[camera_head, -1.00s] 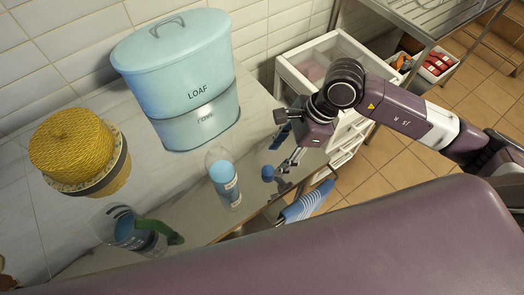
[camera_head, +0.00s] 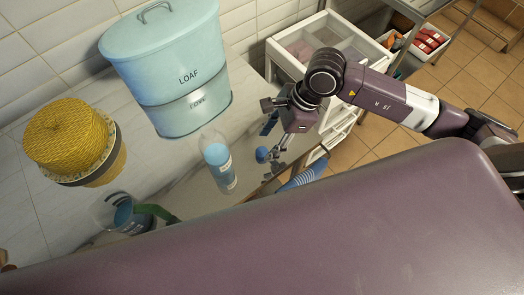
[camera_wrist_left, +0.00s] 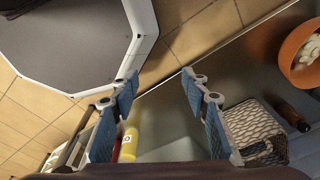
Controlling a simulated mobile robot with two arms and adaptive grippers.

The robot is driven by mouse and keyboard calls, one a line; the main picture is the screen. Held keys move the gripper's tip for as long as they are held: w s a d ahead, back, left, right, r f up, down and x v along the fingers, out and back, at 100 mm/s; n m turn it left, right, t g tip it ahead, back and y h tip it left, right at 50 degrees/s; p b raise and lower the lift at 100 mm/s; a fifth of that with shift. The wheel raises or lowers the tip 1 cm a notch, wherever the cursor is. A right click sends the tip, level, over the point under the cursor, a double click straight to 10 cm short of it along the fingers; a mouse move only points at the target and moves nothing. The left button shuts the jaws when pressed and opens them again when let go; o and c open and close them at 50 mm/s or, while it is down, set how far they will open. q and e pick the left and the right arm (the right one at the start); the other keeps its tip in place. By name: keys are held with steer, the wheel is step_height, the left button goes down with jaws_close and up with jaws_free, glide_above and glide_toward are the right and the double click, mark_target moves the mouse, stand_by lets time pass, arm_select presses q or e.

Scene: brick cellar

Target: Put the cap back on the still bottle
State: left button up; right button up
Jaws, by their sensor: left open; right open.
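The clear still bottle (camera_head: 220,168) with a blue label stands upright on the counter, its top looking bare. A small round blue thing (camera_head: 262,154), which looks like a cap, shows right of the bottle, by the fingertips of my right gripper (camera_head: 271,141). I cannot tell whether it lies on the counter or touches a finger. My right gripper is open, pointing down beside the bottle without touching it. In the left wrist view my left gripper (camera_wrist_left: 160,82) is open and empty, with blue finger pads; it is outside the head view.
A pale blue LOAF bin (camera_head: 172,75) stands behind the bottle. A yellow woven basket (camera_head: 70,140) and a clear jug (camera_head: 119,213) are at the left. A white drawer unit (camera_head: 330,55) stands right. The left wrist view shows an orange bowl (camera_wrist_left: 291,52) and yellow bottle (camera_wrist_left: 129,145).

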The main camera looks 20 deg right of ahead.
mark_target(262, 151)
steer(key=shift+a+f+p, duration=0.1)
steer(key=shift+f+p, duration=0.2)
steer(key=p+x, duration=0.2)
steer(key=x, duration=0.1)
steer(key=shift+w+f, duration=0.1)
steer(key=shift+f, duration=0.15)
steer(key=shift+a+f, duration=0.1)
steer(key=shift+f, duration=0.4)
arm_select(q)
steer(key=shift+s+r, duration=1)
steer(key=shift+r, duration=0.25)
steer(key=shift+w, duration=0.1)
arm_select(e)
steer(key=shift+c, duration=0.4)
arm_select(q)
steer(key=shift+w, duration=0.1)
arm_select(e)
steer(key=c, duration=0.7)
